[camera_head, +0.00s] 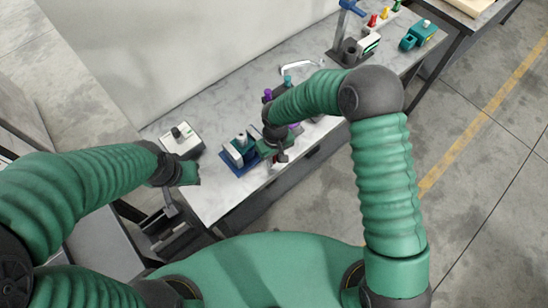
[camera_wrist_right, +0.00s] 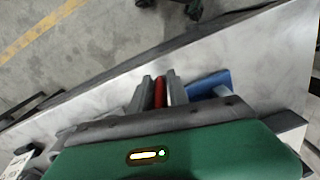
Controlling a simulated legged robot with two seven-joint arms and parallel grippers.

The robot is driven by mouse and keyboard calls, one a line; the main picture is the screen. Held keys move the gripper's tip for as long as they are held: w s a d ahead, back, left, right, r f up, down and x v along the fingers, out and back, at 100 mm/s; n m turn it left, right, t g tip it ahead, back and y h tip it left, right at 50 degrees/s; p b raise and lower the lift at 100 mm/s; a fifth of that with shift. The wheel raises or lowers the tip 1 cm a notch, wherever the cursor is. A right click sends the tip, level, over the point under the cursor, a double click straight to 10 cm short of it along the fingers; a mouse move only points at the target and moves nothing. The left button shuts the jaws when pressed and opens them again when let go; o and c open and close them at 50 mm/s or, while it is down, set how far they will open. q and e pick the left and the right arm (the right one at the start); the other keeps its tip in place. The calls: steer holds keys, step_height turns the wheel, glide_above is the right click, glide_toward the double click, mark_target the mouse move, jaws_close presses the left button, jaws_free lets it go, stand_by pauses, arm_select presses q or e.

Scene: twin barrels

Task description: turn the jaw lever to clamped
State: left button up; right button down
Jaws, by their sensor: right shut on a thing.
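A fixture with a blue base (camera_head: 228,160) and a grey-white body sits near the front edge of the marble-topped bench (camera_head: 216,196). My right gripper (camera_head: 280,156) is just right of it, low over the bench. In the right wrist view its two grey fingers (camera_wrist_right: 160,92) are shut on a narrow red part (camera_wrist_right: 160,93), which looks like the jaw lever's handle. A blue piece of the base (camera_wrist_right: 211,83) shows beside them. The lever's pivot and angle are hidden. My left gripper (camera_head: 188,174) hangs at the bench's left end, its fingers too unclear to judge.
A white box with a dark knob (camera_head: 181,140) stands on the bench near my left gripper. Purple-topped items (camera_head: 267,96) stand behind my right wrist. A blue-topped stand (camera_head: 350,7) and a teal device (camera_head: 416,36) are at the far end. A wall runs behind the bench.

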steer(key=shift+w+d+r+g+y+p, duration=0.15)
steer(key=shift+w+r+g+y+p, duration=0.15)
steer(key=shift+w+y+p, duration=0.35)
steer(key=shift+d+f+g+y, duration=0.2)
steer(key=shift+g+y, duration=0.2)
steer(key=shift+y, duration=0.25)
steer(key=shift+w+d+f+g+y+b, duration=0.2)
steer(key=shift+f+g+y+b, duration=0.1)
steer(key=shift+g+y+b, duration=0.4)
steer(key=shift+d+g+y+b, duration=0.15)
steer(key=shift+g+y+b, duration=0.35)
steer(key=shift+y+b, duration=0.25)
